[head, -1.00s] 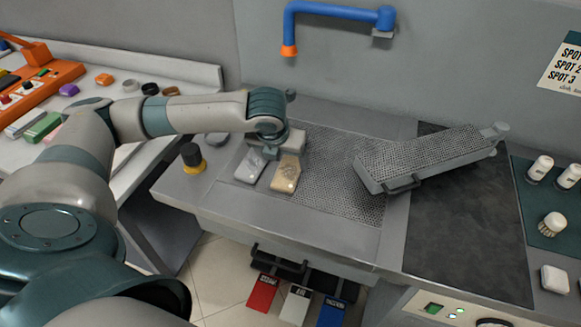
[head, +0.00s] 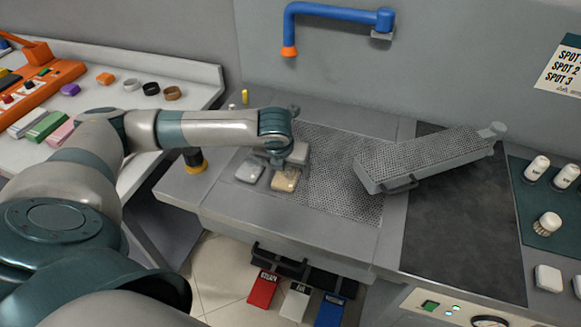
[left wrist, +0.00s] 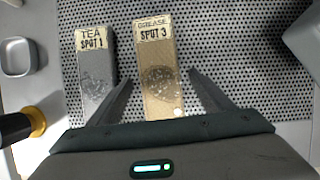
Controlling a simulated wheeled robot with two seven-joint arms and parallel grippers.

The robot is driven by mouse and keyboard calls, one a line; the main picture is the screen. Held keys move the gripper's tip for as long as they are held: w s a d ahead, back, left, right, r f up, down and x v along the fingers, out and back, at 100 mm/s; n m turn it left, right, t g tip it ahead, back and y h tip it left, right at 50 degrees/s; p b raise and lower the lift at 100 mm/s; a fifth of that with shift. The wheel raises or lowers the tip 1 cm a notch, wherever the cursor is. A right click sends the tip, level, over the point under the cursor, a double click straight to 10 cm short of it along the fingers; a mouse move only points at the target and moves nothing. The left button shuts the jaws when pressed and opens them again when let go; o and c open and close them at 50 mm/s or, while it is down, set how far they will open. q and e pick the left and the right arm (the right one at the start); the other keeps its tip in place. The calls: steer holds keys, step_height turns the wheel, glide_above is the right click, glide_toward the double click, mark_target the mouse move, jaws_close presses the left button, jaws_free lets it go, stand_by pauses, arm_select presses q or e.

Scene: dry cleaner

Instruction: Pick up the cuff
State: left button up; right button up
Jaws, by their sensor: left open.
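Two small flat cuffs lie side by side on the perforated board. One is a beige cuff (head: 285,180) with a dark round stain, labelled "GREASE SPOT 3" in the left wrist view (left wrist: 160,50). The other is a grey cuff (head: 249,171), labelled "TEA SPOT 1" in the left wrist view (left wrist: 95,65). My left gripper (head: 287,164) is over the beige cuff. In the left wrist view its open fingers (left wrist: 161,82) lie on either side of the beige cuff, the left one between the two cuffs. Whether they touch the cuff or board cannot be told.
A tilted sleeve board (head: 425,160) stands right of the perforated surface (head: 345,190). A black and yellow knob (head: 196,160) is at the left. A blue pipe (head: 335,10) hangs on the wall. White bottles (head: 537,167) stand at the far right. Pedals (head: 297,302) are below.

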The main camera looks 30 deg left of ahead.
mark_target(288, 172)
arm_select(q)
steer(key=c, duration=1.1)
steer(key=shift+r, duration=0.15)
steer(key=shift+r+b, duration=0.3)
steer(key=shift+r, duration=0.3)
step_height(288, 172, up, 2)
steer(key=shift+r+b, duration=0.1)
steer(key=shift+b, duration=0.35)
steer(key=w+d+r+b, duration=0.1)
steer(key=d+r, duration=0.1)
steer(key=d, duration=0.1)
steer(key=w+d+r+b, duration=0.1)
steer(key=w+d+r, duration=0.1)
steer(key=d+r, duration=0.1)
steer(key=w+d+r+b, duration=0.1)
steer(key=w+d+r, duration=0.1)
steer(key=d, duration=0.2)
steer(key=shift+d+r, duration=0.2)
steer(key=shift+d, duration=0.1)
